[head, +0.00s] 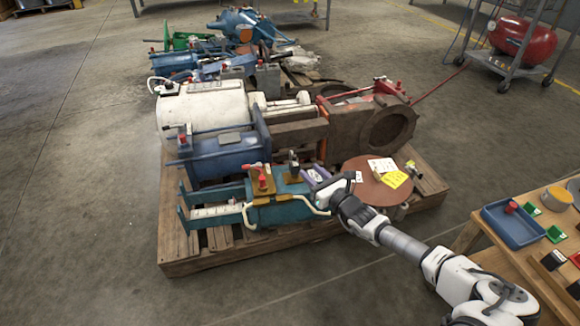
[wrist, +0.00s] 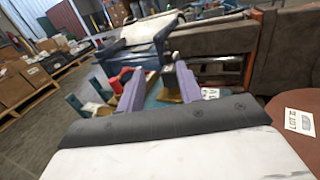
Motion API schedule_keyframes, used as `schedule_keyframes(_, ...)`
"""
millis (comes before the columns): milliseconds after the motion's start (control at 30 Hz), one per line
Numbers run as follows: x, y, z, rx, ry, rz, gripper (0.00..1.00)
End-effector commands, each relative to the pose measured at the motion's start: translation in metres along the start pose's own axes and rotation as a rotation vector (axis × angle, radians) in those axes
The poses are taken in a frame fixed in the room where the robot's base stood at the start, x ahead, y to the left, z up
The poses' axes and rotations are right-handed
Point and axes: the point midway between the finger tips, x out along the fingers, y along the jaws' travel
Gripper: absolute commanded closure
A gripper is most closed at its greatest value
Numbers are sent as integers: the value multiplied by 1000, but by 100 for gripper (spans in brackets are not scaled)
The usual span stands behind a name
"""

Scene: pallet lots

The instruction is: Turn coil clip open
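A teal motor-like unit (head: 290,212) lies at the pallet's front edge. On it are tan brackets, one with a red-topped fitting (head: 262,182) and one with a black-topped fitting (head: 293,166); I cannot tell which part is the coil clip. My gripper (head: 317,177) is just right of these fittings, above the unit's right end. In the wrist view its two purple fingers (wrist: 158,88) stand apart with nothing held between them. A red fitting (wrist: 122,80) shows behind the left finger, and a tan bracket (wrist: 169,96) shows between the fingers.
The wooden pallet (head: 185,268) also carries a blue unit (head: 225,155), a white cylinder (head: 205,107), rusty castings (head: 375,125) and a brown disc (head: 370,188) with labels. A table (head: 528,268) with a blue tray (head: 515,225) stands at right. The floor at left is clear.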

Motion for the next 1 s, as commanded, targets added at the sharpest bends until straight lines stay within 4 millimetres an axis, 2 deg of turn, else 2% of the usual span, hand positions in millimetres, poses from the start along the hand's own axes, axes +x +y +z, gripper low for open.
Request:
schedule_keyframes(67, -10, -9, -9, -23, 15, -10, 64)
schedule_keyframes(167, -8, -12, -12, -31, 21, -12, 64)
schedule_keyframes(267, 6, -11, -12, -29, 19, -10, 64)
schedule_keyframes(700, 96, -11, -15, -28, 18, -10, 64)
schedule_keyframes(833, 114, -12, -14, -28, 19, -11, 64)
schedule_keyframes(1000, 124, -12, -13, -28, 20, -11, 64)
